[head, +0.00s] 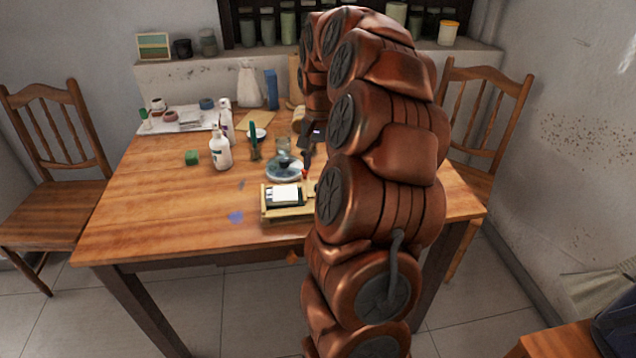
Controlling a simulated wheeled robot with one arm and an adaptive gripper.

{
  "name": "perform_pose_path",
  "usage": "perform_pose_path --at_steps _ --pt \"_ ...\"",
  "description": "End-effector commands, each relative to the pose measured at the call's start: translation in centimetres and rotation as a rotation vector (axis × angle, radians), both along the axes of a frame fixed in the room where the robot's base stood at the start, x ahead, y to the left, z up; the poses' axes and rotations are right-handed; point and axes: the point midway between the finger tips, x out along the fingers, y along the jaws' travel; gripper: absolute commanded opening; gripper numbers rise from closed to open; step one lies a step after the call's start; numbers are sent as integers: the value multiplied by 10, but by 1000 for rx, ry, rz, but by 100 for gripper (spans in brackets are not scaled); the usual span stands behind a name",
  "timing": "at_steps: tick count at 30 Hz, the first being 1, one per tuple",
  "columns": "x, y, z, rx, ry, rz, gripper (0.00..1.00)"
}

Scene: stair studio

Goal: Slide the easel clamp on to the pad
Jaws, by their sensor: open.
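A small wooden easel (288,213) lies low near the front of the table, right of its middle. A dark board with a white pad (286,193) rests on it. The easel's right end is partly hidden behind my arm. I cannot clearly make out the clamp; a small wooden piece shows at the easel's right edge, beside my arm. My gripper (307,157) is small and dark in the head view, pointing down behind and above the easel's right side. It is open and appears apart from the pad, with nothing visibly held.
A glass dish (285,168) stands just behind the easel. The table's front left is clear. Chairs stand at both sides.

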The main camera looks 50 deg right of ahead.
Motion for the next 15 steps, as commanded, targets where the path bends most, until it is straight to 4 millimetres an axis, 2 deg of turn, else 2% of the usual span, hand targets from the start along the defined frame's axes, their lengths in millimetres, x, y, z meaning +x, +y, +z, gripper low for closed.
perform_pose_path --at_steps 9,15 --pt "0 2 -44 3 3 1 44" --pt "2 1 -62 -1 -3 1 44"
